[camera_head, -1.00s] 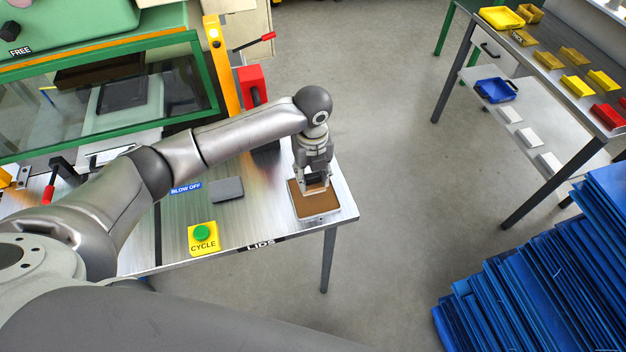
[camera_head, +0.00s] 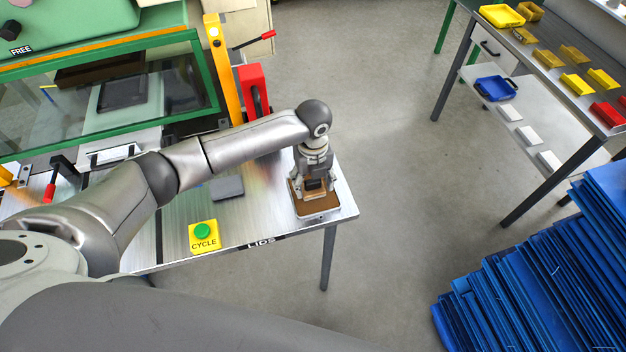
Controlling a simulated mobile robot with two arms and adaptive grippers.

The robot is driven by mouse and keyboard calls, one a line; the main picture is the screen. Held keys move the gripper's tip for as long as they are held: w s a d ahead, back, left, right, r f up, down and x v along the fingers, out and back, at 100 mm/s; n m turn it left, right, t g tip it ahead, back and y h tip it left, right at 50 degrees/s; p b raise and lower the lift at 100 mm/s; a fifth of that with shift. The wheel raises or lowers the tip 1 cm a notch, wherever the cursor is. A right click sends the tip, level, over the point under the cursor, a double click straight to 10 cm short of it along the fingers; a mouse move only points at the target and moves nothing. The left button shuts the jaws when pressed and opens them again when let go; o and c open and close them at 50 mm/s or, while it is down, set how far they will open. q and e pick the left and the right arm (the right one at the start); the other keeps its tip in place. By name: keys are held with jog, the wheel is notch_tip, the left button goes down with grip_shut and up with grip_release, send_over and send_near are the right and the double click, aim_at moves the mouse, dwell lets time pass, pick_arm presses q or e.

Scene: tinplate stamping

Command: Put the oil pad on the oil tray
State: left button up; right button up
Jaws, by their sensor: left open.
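The oil tray (camera_head: 318,210) is a shallow pale-rimmed tray with a brown inside, at the right end of the metal table. My left gripper (camera_head: 312,190) points down over it, open, with its fingers spread apart. A small dark block, which looks like the oil pad (camera_head: 313,184), is between the fingers and appears to rest on the brown surface. The gripper partly hides it, so I cannot tell whether a finger touches it. My right gripper is not in view.
A grey flat block (camera_head: 227,188) and a yellow CYCLE button box (camera_head: 204,236) are on the table (camera_head: 165,235). Blue sheets (camera_head: 540,270) are stacked at lower right. A bench with coloured bins (camera_head: 575,85) stands at upper right.

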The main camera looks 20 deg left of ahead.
pick_arm(q)
notch_tip(320, 180, up, 12)
jog(key=b, duration=0.2)
jog(key=shift+r, duration=0.15)
dwell(0.5)
